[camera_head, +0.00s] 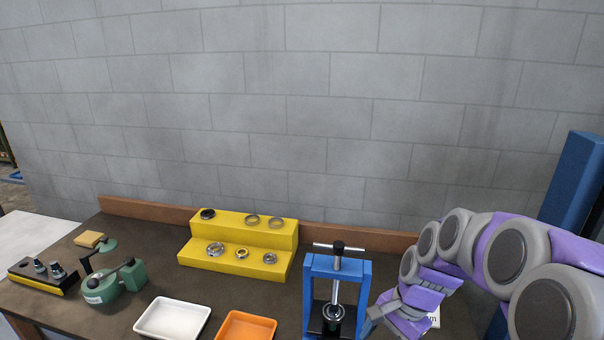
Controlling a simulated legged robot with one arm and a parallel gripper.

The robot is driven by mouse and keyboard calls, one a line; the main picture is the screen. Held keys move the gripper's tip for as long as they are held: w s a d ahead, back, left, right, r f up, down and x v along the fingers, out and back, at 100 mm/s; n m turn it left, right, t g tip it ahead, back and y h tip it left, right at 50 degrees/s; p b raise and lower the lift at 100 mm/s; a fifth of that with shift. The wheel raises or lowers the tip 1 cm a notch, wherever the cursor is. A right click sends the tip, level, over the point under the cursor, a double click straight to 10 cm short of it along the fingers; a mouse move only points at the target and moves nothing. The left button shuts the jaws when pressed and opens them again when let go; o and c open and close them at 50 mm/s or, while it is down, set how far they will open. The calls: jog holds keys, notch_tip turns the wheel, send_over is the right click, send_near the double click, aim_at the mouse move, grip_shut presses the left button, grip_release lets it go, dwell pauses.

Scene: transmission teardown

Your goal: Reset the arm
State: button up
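My arm (480,250) reaches in from the right edge, its grey and purple links bent down toward the bench. My gripper (378,316) is at the lower end of the arm, just right of the blue press (365,275). Whether it touches the press cannot be told. The fingers are small and partly cut off by the view, so their opening does not show clearly. A dark part with a metal ring (332,313) sits inside the press under its screw.
A yellow stepped stand (225,262) holds several rings. A white tray (140,330) and an orange tray (219,334) are at the front. A green vise-like tool (103,293) and a dark block with metal parts (30,286) stand left. The wall is behind.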

jog(key=s+a+r+n+h, duration=0.1)
jog(key=s+n, duration=0.4)
jog(key=s, duration=0.7)
jog(key=s+a+r+n+g+h, duration=0.1)
jog(key=s+n, duration=0.4)
jog(key=s, duration=0.7)
jog(key=shift+s+a+r+n+h, duration=0.25)
jog(key=shift+s+r+n+h, duration=0.1)
jog(key=shift+h, duration=0.35)
